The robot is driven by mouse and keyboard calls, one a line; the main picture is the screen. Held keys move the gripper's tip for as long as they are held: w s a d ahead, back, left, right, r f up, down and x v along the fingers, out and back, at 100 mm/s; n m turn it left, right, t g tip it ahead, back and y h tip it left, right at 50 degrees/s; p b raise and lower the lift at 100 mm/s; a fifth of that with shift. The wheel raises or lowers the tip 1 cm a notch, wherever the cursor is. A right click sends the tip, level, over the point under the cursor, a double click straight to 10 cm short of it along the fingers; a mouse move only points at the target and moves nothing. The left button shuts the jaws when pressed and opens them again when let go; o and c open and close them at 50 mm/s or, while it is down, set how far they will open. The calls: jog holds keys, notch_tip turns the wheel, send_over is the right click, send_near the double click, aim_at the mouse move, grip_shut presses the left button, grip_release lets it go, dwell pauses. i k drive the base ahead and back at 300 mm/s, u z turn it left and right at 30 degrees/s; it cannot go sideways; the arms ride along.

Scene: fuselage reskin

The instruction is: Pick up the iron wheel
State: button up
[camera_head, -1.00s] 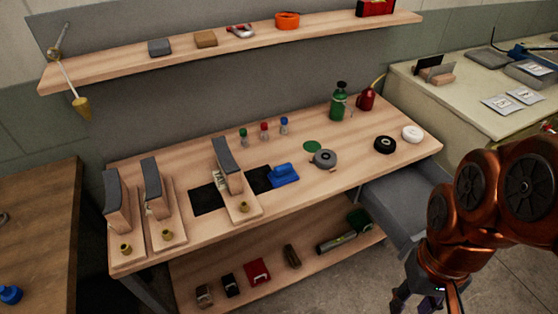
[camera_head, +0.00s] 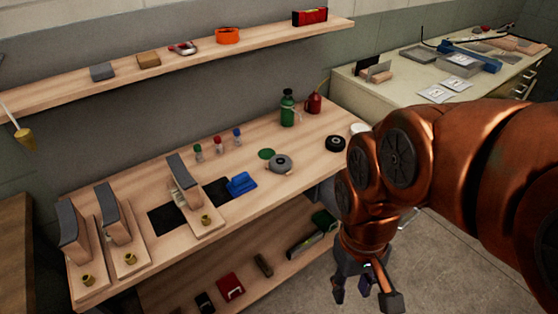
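A round grey metal-looking wheel (camera_head: 281,163) with a hub in its middle lies on the wooden workbench (camera_head: 240,207), right of the blue tool; it seems to be the iron wheel. A black disc (camera_head: 335,144) lies to its right, and a white disc (camera_head: 359,128) beyond that is partly hidden by my arm. My gripper (camera_head: 364,292) hangs in front of the bench at the lower right, pointing down. Its fingers are apart and nothing shows between them. It is well away from the grey wheel and touches nothing that I can see.
A green bottle (camera_head: 288,108) and a red oil can (camera_head: 314,102) stand at the back of the bench. A green disc (camera_head: 267,154) lies beside the wheel, and a blue tool (camera_head: 241,184) to the left. The lower shelf (camera_head: 190,288) holds several items. Open floor lies at right.

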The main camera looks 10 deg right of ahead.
aim_at(280, 164)
jog(key=z, duration=2)
jog(key=i, duration=0.95)
jog(key=u, duration=3.55)
